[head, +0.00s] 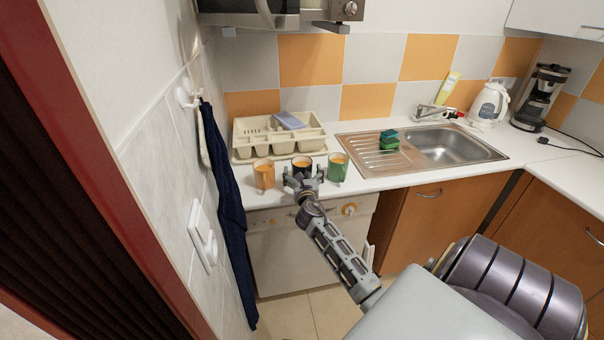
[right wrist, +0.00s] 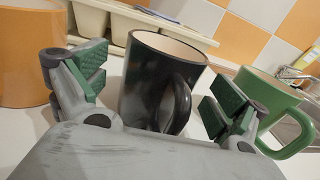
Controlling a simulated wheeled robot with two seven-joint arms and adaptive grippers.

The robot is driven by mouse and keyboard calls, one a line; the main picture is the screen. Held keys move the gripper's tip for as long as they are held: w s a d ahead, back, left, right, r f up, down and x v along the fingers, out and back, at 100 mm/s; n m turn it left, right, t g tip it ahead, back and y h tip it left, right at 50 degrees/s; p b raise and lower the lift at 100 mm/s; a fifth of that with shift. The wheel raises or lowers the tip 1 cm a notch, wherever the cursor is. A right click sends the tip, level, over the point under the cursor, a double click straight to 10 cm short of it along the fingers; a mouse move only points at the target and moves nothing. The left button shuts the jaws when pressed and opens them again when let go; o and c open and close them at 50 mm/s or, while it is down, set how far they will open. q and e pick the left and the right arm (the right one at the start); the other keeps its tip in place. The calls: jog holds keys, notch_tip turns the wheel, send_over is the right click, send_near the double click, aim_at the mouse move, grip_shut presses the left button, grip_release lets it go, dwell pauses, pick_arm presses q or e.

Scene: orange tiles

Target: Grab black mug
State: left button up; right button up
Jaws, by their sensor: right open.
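The black mug (head: 302,162) stands upright on the white counter, between an orange mug (head: 264,174) and a green mug (head: 337,167). In the right wrist view the black mug (right wrist: 150,82) is straight ahead, its handle turned toward the right and toward me. My right gripper (head: 303,178) is in front of the black mug. It is open, with one finger to the left and one to the right of the mug in the wrist view (right wrist: 152,92). I cannot tell whether a finger touches it. My left gripper is not in view.
The orange mug (right wrist: 30,55) and green mug (right wrist: 270,105) are close on either side of my right gripper. A beige dish rack (head: 243,140) is behind the mugs. The sink (head: 455,147), green sponges (head: 389,139), kettle (head: 489,104) and coffee maker (head: 541,98) are to the right.

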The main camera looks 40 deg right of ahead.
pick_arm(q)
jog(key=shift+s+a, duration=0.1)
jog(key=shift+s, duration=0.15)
pick_arm(e)
jog(key=shift+x, duration=0.9)
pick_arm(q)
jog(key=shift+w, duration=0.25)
pick_arm(e)
jog(key=shift+r, duration=0.1)
jog(key=c, duration=1.6)
jog(key=shift+o, duration=0.2)
jog(key=shift+r, duration=0.15)
jog(key=shift+r, duration=0.6)
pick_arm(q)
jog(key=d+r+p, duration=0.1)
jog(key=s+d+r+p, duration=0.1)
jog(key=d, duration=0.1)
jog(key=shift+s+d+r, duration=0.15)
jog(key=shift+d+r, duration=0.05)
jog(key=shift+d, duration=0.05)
pick_arm(e)
notch_tip(320, 180, up, 9)
jog(key=shift+f, duration=0.2)
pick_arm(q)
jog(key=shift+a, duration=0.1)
